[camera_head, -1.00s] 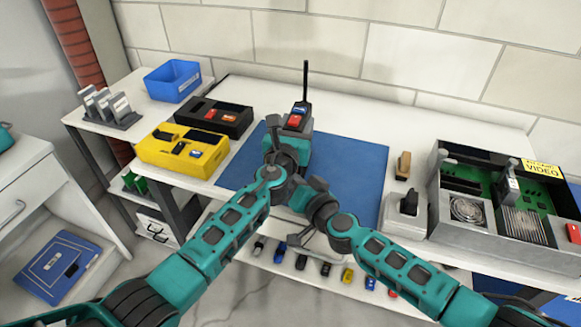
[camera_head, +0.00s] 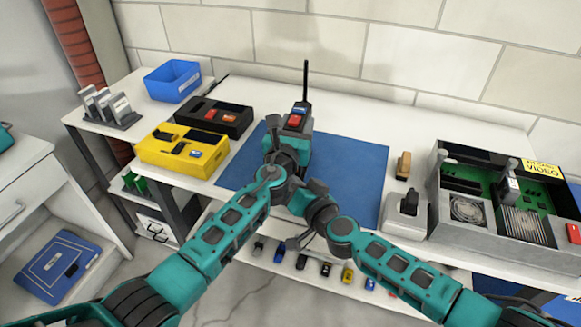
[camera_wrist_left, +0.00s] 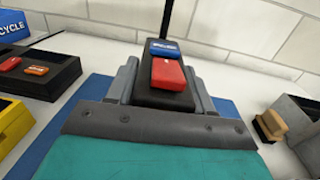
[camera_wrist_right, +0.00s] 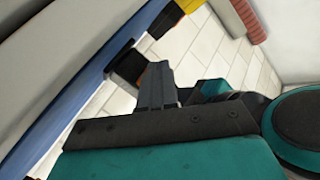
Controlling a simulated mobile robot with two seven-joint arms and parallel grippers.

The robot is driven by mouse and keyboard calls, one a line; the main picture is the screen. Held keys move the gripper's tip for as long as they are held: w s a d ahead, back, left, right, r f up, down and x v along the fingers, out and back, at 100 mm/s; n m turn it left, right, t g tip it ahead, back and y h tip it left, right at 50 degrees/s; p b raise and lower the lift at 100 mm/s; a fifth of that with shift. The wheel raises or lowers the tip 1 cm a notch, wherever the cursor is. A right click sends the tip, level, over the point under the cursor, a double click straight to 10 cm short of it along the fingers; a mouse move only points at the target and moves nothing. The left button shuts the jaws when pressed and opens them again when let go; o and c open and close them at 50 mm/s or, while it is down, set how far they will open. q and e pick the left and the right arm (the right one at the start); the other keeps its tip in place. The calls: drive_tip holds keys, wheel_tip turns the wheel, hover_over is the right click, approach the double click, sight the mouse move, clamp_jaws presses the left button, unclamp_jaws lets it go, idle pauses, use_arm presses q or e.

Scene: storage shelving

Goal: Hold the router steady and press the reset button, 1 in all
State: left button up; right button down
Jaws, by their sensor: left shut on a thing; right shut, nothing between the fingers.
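In the left wrist view, the router (camera_wrist_left: 165,98) carries a red block (camera_wrist_left: 168,73) and a blue block (camera_wrist_left: 164,47) on top. My left gripper (camera_wrist_left: 163,88) is shut on it, one finger on each side. The reset button cannot be made out. My right gripper (camera_wrist_right: 158,85) is shut and empty. Its fingers are hidden in the head view, where its wrist (camera_head: 302,203) shows low in front of my left gripper.
A yellow box (camera_head: 185,150), a black box (camera_head: 214,117) and a blue bin (camera_head: 172,80) stand left of the mat. A large open metal case (camera_head: 495,200) and a grey block (camera_head: 407,212) stand right. Small items line the lower shelf. The mat's right part is clear.

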drive_tip(key=shift+s, duration=0.15)
drive_tip(key=shift+s+a, duration=0.2)
drive_tip(key=shift+s, duration=0.6)
drive_tip(key=shift+s+a, duration=0.2)
drive_tip(key=shift+s, duration=0.6)
drive_tip(key=shift+s+a, duration=0.2)
drive_tip(key=shift+s, duration=0.6)
use_arm(q)
drive_tip(key=o, duration=1.4)
